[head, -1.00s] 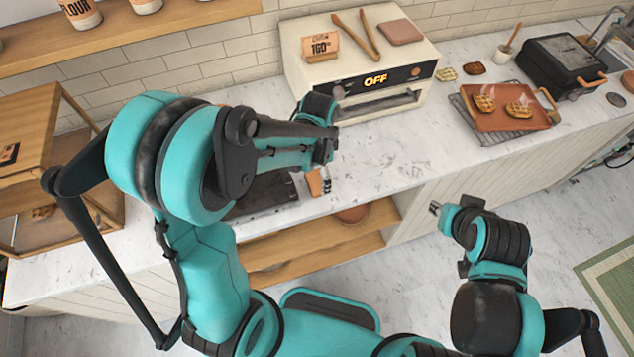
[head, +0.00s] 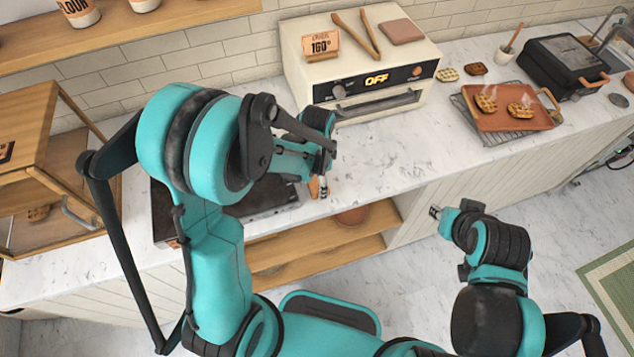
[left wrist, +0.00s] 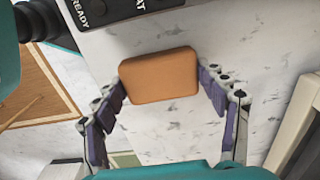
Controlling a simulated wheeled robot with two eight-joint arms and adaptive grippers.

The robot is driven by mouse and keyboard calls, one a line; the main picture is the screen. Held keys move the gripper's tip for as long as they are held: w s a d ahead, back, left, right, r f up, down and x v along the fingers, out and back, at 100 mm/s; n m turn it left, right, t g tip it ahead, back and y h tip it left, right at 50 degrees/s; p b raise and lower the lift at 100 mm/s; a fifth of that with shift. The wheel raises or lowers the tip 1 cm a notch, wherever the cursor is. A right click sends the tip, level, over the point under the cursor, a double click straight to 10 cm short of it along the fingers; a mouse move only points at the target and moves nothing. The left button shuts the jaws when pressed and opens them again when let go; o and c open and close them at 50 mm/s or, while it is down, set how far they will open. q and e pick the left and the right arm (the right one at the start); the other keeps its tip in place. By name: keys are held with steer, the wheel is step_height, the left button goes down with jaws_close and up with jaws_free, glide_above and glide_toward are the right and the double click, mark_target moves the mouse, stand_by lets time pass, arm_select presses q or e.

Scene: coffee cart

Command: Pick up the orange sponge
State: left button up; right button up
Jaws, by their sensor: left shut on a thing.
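The orange sponge (left wrist: 160,76) is a rounded block between the two fingers of my left gripper (left wrist: 165,88) in the left wrist view. The fingers press against its left and right sides. In the head view only a sliver of the sponge (head: 314,188) shows beside my left gripper (head: 321,188), near the counter's front edge. My arm hides most of it. I cannot tell whether it touches the counter. My right gripper (head: 435,211) is in front of the counter, away from the sponge, and too small to tell open or shut.
A dark flat appliance (head: 165,212) lies on the counter left of the sponge, partly behind my arm. A cream oven (head: 300,70) stands behind. A wooden case (head: 60,130) is at left. A tray with waffles (head: 485,122) is at right. Marble counter (head: 400,145) before the oven is clear.

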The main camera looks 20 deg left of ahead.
arm_select(q)
step_height(320, 180, up, 5)
steer(key=shift+f+p, duration=0.15)
steer(key=shift+p, duration=0.7)
steer(key=w+d+r+p, duration=0.1)
steer(key=w+d+r, duration=0.1)
steer(key=d, duration=0.3)
steer(key=w+d+r, duration=0.2)
steer(key=d+r, duration=0.2)
steer(key=d, duration=0.2)
steer(key=shift+r+p, duration=0.15)
steer(key=shift+p, duration=0.2)
